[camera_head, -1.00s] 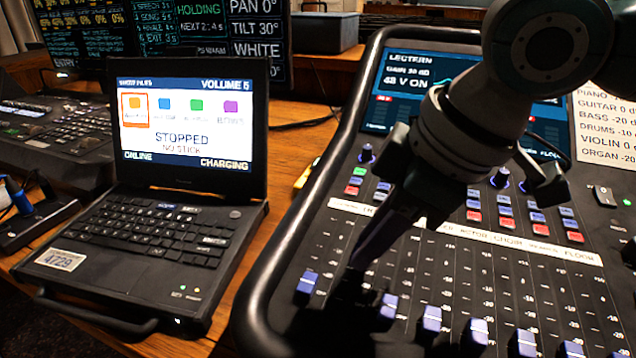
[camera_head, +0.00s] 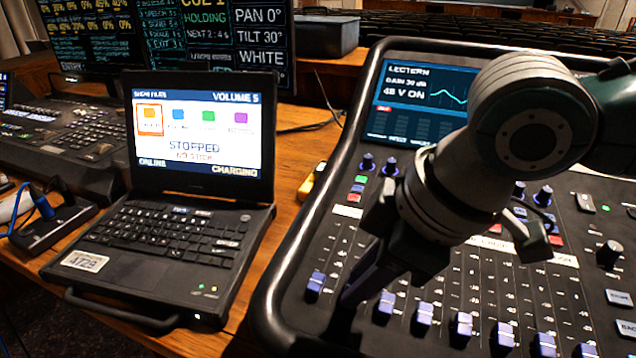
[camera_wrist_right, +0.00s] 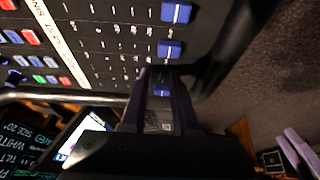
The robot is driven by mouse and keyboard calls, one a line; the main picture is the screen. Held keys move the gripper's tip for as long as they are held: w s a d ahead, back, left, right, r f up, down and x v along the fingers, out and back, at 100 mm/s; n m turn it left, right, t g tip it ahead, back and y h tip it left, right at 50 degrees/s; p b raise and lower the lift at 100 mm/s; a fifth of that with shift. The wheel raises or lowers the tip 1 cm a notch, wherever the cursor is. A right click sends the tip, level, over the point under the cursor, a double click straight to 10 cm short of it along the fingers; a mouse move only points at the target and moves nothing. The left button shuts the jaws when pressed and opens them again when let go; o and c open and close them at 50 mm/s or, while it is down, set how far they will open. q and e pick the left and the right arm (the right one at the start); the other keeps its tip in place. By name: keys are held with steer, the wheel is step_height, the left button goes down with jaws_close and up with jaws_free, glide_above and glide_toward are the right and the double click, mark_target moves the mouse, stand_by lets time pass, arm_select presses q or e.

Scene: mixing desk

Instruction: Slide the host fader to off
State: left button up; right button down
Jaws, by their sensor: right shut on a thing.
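The mixing desk (camera_head: 285,262) has a row of blue fader caps along its near edge. My right gripper (camera_head: 350,295) reaches down between the leftmost visible cap (camera_head: 315,285) and another cap (camera_head: 385,306), hiding the spot between them. In the right wrist view the fingers (camera_wrist_right: 163,85) are shut on a blue fader cap (camera_wrist_right: 162,90). Two more caps (camera_wrist_right: 170,49) beside it stand roughly in line with it. I cannot read which channel is the host; the arm covers part of the label strip.
A laptop (camera_head: 165,235) stands on the wooden table left of the desk. Neighbouring fader caps stand close on both sides of my right gripper. The desk's raised black rim borders the faders. Knobs (camera_head: 543,195) and coloured buttons sit farther up the desk.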

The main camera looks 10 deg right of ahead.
steer(key=shift+s+a, duration=0.3)
steer(key=shift+s, duration=0.15)
steer(key=shift+a, duration=0.1)
arm_select(q)
steer(key=shift+s+a+r, duration=0.15)
steer(key=shift+s+r, duration=0.05)
steer(key=shift+r, duration=0.25)
arm_select(e)
steer(key=c, duration=0.6)
jaws_free()
steer(key=shift+c, duration=0.2)
arm_select(q)
steer(key=shift+r+p, duration=0.9)
steer(key=shift+p, duration=0.05)
arm_select(e)
steer(key=v, duration=1)
steer(key=shift+f, duration=0.1)
